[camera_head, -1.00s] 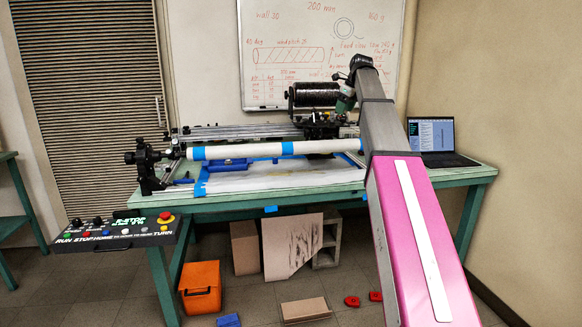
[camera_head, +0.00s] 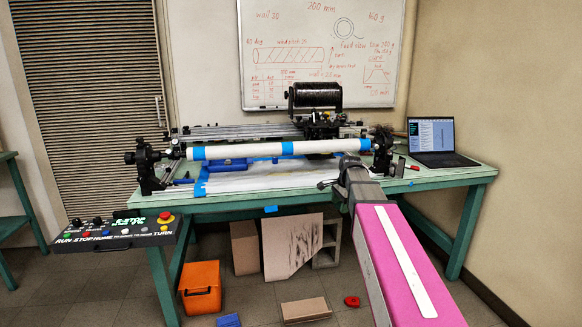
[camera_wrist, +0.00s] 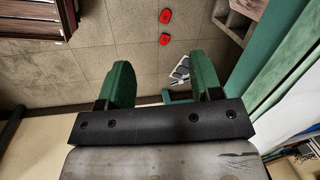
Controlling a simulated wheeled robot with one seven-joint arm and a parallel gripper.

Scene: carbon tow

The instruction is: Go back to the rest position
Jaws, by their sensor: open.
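My gripper (camera_wrist: 165,78) is open in the wrist view, its two green fingers spread apart with nothing between them. It points down over the tiled floor beside the green table edge (camera_wrist: 258,62). In the head view my pink and grey arm reaches up from the lower right to the table's front edge. The gripper itself is mostly hidden there by the arm. The white tube with blue bands (camera_head: 262,149) lies level in the winding machine, apart from my arm. The black spool (camera_head: 315,95) sits behind it.
A green workbench (camera_head: 235,204) carries the machine and an open laptop (camera_head: 436,140). A control panel (camera_head: 115,229) with buttons is at the left. Under the bench are an orange box (camera_head: 199,287), boards and a concrete block (camera_head: 327,243). Red pieces (camera_wrist: 165,38) lie on the floor.

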